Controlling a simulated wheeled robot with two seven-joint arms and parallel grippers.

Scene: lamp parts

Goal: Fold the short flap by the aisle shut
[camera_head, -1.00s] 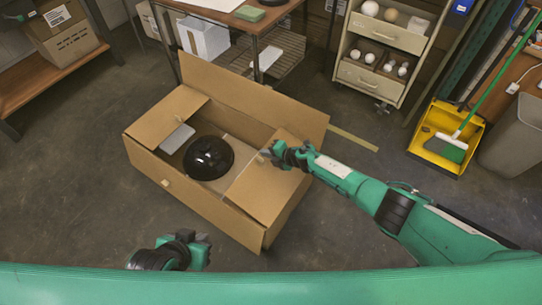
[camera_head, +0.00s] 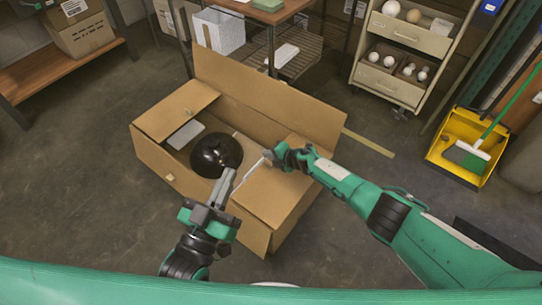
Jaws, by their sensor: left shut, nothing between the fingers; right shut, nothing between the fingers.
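An open cardboard box (camera_head: 200,185) stands on the floor in the middle of the view. Its left short flap (camera_head: 177,108) and right short flap (camera_head: 268,192) both lean inward over its ends. I cannot tell which one is by the aisle. The long back flap (camera_head: 260,98) stands up. A black round lamp part (camera_head: 215,154) sits inside. My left gripper (camera_head: 231,174) is shut and empty, in front of the black part and left of the right short flap. My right gripper (camera_head: 268,157) is shut and empty over the inner far part of that flap.
A grey piece (camera_head: 185,135) lies in the box's left end. A wheeled drawer cart (camera_head: 392,75) and a table (camera_head: 262,10) stand behind. A yellow dustpan (camera_head: 464,150) is at the right. The floor left of the box is clear.

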